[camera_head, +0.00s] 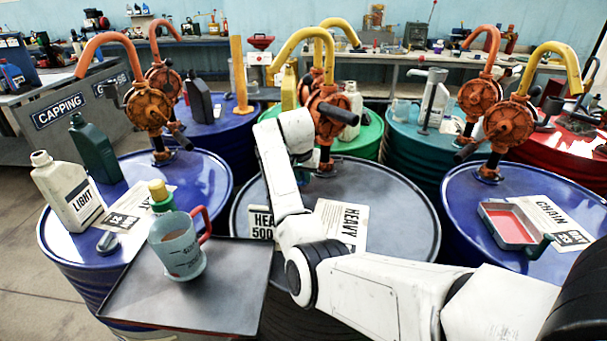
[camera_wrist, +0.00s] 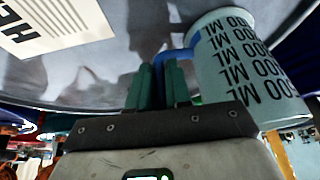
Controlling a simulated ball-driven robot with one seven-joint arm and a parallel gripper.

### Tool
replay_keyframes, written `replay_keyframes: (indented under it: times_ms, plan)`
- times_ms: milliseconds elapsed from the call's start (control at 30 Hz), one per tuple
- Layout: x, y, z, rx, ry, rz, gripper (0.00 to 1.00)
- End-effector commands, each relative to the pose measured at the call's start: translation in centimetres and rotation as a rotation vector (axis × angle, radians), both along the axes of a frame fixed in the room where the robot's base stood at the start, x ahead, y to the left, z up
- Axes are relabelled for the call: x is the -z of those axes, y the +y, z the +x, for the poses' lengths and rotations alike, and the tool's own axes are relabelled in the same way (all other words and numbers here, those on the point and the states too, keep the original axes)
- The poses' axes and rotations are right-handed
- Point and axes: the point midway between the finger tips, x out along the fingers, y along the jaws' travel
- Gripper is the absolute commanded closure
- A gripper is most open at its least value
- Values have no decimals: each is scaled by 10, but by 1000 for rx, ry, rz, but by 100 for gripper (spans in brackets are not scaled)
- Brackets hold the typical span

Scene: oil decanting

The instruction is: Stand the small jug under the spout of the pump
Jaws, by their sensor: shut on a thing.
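My gripper (camera_wrist: 163,88) has its green fingers closed on the blue handle of the small jug (camera_wrist: 245,70) in the wrist view. The jug is pale green with dark "500 ML" print and sits to the right of the fingers, over or on the dark drum top; contact with the top cannot be told. In the head view the jug and my fingers are hidden by my arm. The orange pump (camera_head: 328,112) with its yellow spout (camera_head: 298,42) rises from the dark drum (camera_head: 385,200), close to my wrist. The jug's position under the spout is not visible.
A "HEAVY" card (camera_head: 341,225) lies on this drum. A tray (camera_head: 215,300) at front left holds a larger red-handled jug (camera_head: 178,248). Blue drums stand either side; the left holds a "LIGHT" bottle (camera_head: 65,192), the right a red-filled pan (camera_head: 508,225). Other pumps stand around.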

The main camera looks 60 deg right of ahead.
Motion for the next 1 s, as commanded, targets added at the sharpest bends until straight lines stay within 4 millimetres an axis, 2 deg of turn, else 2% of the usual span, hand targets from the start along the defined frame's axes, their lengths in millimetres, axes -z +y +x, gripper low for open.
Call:
replay_keyframes:
  times_ms: [233, 267, 500, 800, 1000]
  plan:
    - [1, 0, 0, 0, 0, -1, 100]
    - [1, 0, 0, 0, 0, 0, 79]
    - [1, 0, 0, 0, 0, 0, 56]
    - [-2, 0, 0, 1, -2, -2, 56]
    - [-27, 10, -2, 0, -4, -3, 56]
